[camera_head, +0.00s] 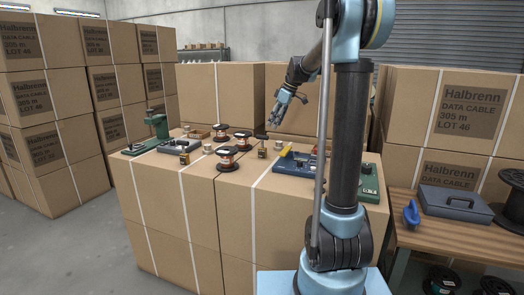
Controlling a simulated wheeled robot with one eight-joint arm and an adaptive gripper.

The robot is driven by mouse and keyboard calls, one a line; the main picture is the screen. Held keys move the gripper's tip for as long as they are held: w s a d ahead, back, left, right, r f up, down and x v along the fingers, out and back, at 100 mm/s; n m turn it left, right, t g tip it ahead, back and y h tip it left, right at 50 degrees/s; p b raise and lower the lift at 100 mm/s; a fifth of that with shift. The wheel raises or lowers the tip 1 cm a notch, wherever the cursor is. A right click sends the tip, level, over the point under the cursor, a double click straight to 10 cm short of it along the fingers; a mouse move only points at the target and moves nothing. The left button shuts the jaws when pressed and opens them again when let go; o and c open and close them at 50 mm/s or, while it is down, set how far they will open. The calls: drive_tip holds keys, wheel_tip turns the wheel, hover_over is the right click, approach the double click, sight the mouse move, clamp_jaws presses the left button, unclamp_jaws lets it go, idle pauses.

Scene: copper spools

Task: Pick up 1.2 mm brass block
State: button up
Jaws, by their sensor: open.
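Small brass-coloured pieces stand among the spools on the carton top. One brass piece (184,157) is near the front left edge, and another brass piece (262,150) is near the middle. Any size marking is too small to read, so I cannot tell which is the 1.2 mm brass block. My gripper (275,121) is open and empty. It points down and to the left, above the back of the carton top, apart from the pieces.
Copper spools (226,158) stand on the strapped cartons (190,215). A green tool (157,126) is at left, a blue tray (297,163) at right. My arm's column hides part of the right side. A wooden bench (450,233) holds a grey case (455,203).

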sight(263, 148)
drive_tip(key=x, duration=1)
drive_tip(key=shift+a+f, duration=0.25)
drive_tip(key=shift+f, duration=0.1)
drive_tip(key=shift+x, duration=2.8)
drive_tip(key=shift+s+d+f, duration=0.1)
drive_tip(key=shift+d, duration=0.05)
clamp_jaws()
